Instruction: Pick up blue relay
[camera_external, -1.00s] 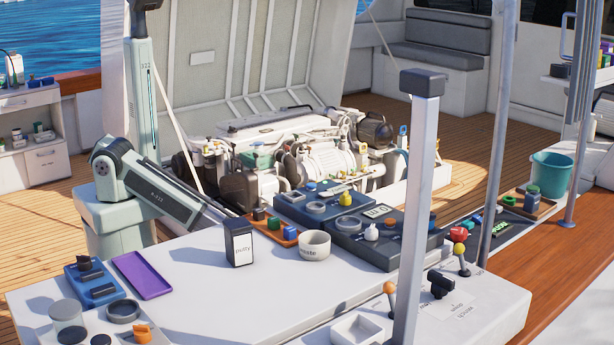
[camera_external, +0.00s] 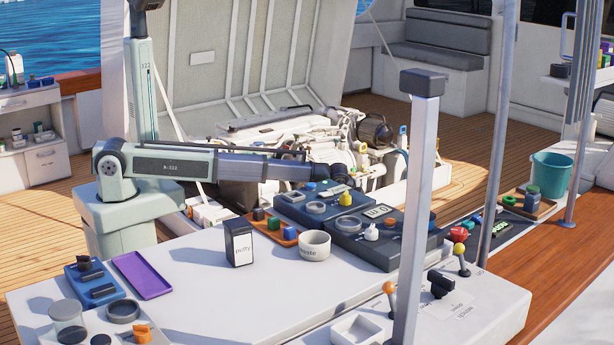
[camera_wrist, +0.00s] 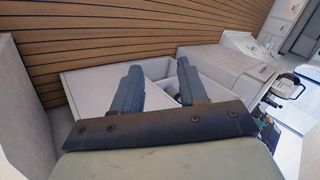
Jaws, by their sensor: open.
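A small blue block (camera_external: 290,233), which looks like the blue relay, sits at the right end of an orange tray (camera_external: 266,232) on the white worktop. A green block (camera_external: 273,222) and a dark block (camera_external: 258,214) share the tray. The blue block does not show in the wrist view. My gripper (camera_wrist: 158,68) is open and empty in the wrist view, its two fingers apart. In the external view my arm's dark end is by the engine, above and behind the tray; the fingers are hard to make out there.
Dark cases (camera_external: 375,250) holding small parts lie to the right. The engine (camera_external: 345,150) is behind.

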